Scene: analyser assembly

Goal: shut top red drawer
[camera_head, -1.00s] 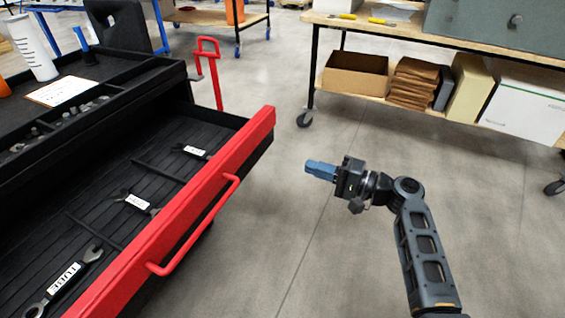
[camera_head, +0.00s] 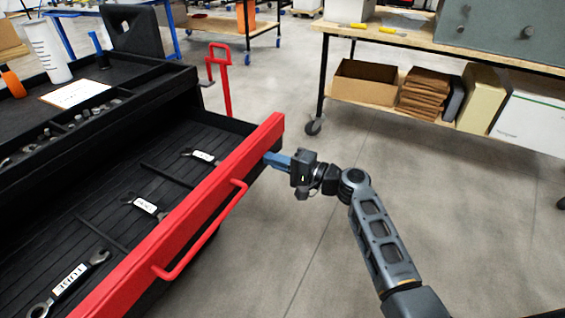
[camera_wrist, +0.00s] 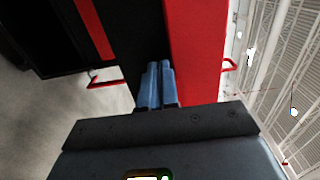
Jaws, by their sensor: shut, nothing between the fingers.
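The top red drawer (camera_head: 190,215) is pulled out of the black tool chest in the head view, with a red bar handle (camera_head: 208,240) on its front. Several labelled wrenches lie in its dark compartments. My gripper (camera_head: 268,159) is shut and empty, its blue fingers pointing left at the far right end of the drawer front. In the wrist view the fingers (camera_wrist: 156,85) lie close in front of the red drawer front (camera_wrist: 195,50) and its black side. I cannot tell whether the fingertips touch the drawer.
A red push handle (camera_head: 220,75) stands behind the drawer. A workbench (camera_head: 400,42) with a cardboard box (camera_head: 362,82) and folders on its lower shelf stands at the back right. The floor (camera_head: 310,240) right of the drawer is clear.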

